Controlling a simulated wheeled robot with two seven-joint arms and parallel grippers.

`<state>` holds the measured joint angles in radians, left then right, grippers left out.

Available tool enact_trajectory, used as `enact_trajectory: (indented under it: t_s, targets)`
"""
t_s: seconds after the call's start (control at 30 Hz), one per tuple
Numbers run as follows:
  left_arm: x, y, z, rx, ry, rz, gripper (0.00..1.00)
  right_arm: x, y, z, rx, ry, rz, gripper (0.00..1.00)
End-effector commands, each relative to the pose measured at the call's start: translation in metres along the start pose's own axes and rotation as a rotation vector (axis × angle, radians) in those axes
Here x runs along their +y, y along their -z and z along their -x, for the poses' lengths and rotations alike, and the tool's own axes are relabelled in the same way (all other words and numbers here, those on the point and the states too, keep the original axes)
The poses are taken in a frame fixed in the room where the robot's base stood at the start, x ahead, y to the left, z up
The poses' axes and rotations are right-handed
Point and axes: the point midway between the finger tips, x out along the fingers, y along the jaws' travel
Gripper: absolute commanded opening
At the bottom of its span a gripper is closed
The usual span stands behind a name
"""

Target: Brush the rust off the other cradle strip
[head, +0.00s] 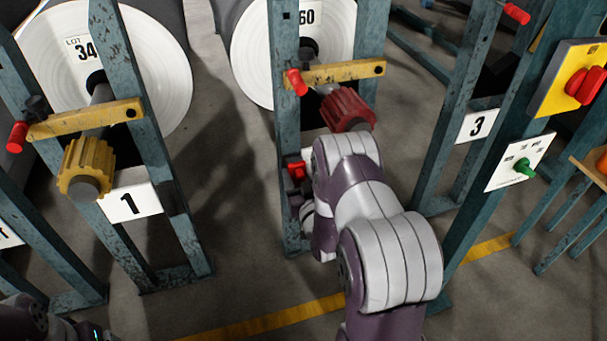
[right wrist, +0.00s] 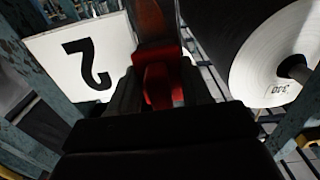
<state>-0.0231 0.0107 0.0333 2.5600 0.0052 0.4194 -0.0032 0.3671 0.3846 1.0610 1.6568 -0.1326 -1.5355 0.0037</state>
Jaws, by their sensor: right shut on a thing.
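My right gripper is shut on a red thing (right wrist: 163,88) between its dark fingers in the right wrist view. A brownish-orange piece (right wrist: 150,18) shows just beyond the red thing; I cannot tell whether it is part of a brush or a rusty strip. In the head view my right gripper (head: 298,185) is mostly hidden behind my arm, low at the middle teal post, with a red part (head: 297,170) beside it. No brush or cradle strip can be clearly made out. My left gripper is not clearly in view.
White rolls (head: 165,85) (head: 250,50) stand behind teal posts (head: 170,190). Yellow bars (head: 90,119) (head: 345,72) cross the posts, above a yellow ribbed hub (head: 88,165) and a red one (head: 348,108). A 2 plate (right wrist: 60,75) is close to my right gripper. Floor is clear between posts.

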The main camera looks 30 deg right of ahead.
Motion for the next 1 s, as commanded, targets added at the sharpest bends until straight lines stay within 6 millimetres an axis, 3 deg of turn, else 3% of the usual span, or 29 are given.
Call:
enact_trajectory:
  t_s: [0.2,0.57,1.0]
  targets:
    - [0.0,0.0,0.002,0.0,0.0,0.0,0.85,-0.023,0.001,-0.002,0.002,0.003,0.0,0.15]
    - [0.0,0.0,0.003,0.0,0.0,0.0,0.85,-0.025,0.001,0.0,0.002,0.002,0.0,0.15]
    - [0.0,0.003,0.021,0.0,0.0,0.0,0.85,-0.025,0.001,0.054,-0.001,0.001,0.0,0.15]
